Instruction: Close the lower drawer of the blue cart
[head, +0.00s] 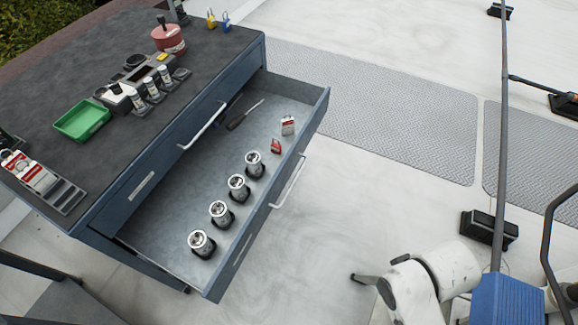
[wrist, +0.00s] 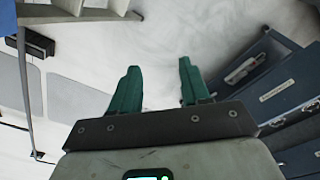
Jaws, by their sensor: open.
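The blue cart (head: 240,62) stands at the left in the head view, with a dark top. Its lower drawer (head: 318,105) is pulled far out toward the right, below a shut upper drawer (head: 165,160). The lower drawer has a pale bar handle (head: 288,182) on its front. Several silver cylinders, a screwdriver and small red-and-white tags lie in it. In the wrist view, my gripper (wrist: 160,88) has two green fingers spread apart with nothing between them. Blue cart fronts (wrist: 285,85) show at the right there, apart from the fingers.
A green tray (head: 82,120), a red padlock-like container (head: 168,40) and small tools sit on the cart top. A thin pole (head: 502,110) and black block feet (head: 488,228) stand farther right.

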